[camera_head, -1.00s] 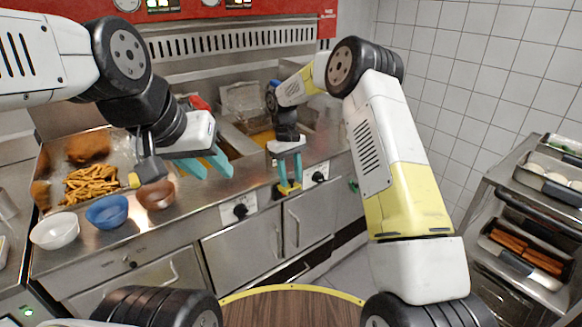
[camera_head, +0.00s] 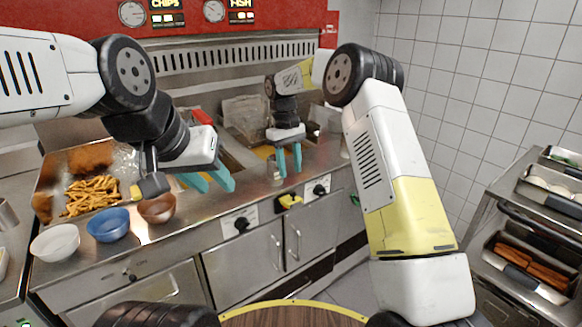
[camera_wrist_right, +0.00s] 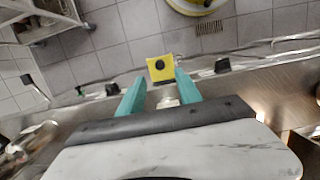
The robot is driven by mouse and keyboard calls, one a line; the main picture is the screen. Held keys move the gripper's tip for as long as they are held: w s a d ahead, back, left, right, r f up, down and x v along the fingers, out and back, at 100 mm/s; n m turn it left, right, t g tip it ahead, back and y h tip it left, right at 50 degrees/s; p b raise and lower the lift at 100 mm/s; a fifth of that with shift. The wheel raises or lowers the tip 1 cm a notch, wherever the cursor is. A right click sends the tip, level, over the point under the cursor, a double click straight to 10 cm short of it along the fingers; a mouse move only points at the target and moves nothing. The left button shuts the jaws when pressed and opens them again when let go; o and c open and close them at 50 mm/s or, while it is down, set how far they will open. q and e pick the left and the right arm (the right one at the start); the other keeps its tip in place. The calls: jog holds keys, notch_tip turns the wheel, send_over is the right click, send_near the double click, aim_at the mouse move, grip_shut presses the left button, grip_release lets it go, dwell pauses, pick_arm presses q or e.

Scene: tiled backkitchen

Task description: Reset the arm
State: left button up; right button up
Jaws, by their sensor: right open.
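My right gripper (camera_head: 290,160) is open, its two teal fingers pointing down over the front edge of the steel counter (camera_head: 225,205). In the right wrist view its fingertips (camera_wrist_right: 158,82) are apart, with nothing clearly held. A small yellow piece (camera_head: 289,201) sits on the counter's front, below the right fingers in the head view. In the right wrist view the yellow piece (camera_wrist_right: 161,68) shows a black dot and appears just beyond the fingertips. My left gripper (camera_head: 212,182) hangs over the counter, right of the bowls, with its teal fingers apart and empty.
A tray of fries (camera_head: 92,197) lies at the left. White (camera_head: 55,243), blue (camera_head: 108,224) and brown (camera_head: 157,209) bowls stand in front. Black knobs (camera_head: 240,224) stick out from the counter front. A rack (camera_head: 520,215) with trays stands at the right.

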jog(key=s+d+r+m+t+y, duration=0.1)
jog(key=s+d+r+t, duration=0.1)
jog(key=s+d+r, duration=0.45)
jog(key=s+d+r+m+t+y, duration=0.1)
jog(key=s+d+r+m+t, duration=0.15)
jog(key=s+r, duration=0.65)
jog(key=s+d+m+t, duration=0.1)
jog(key=s+d, duration=0.2)
jog(key=s, duration=0.6)
jog(key=s+d+m+t+y, duration=0.1)
jog(key=s+d+m+t, duration=0.1)
jog(key=s, duration=0.7)
jog(key=shift+d+r, duration=0.45)
jog(key=shift+d, duration=0.3)
pick_arm(q)
jog(key=shift+c, duration=0.3)
pick_arm(e)
jog(key=shift+s, duration=0.1)
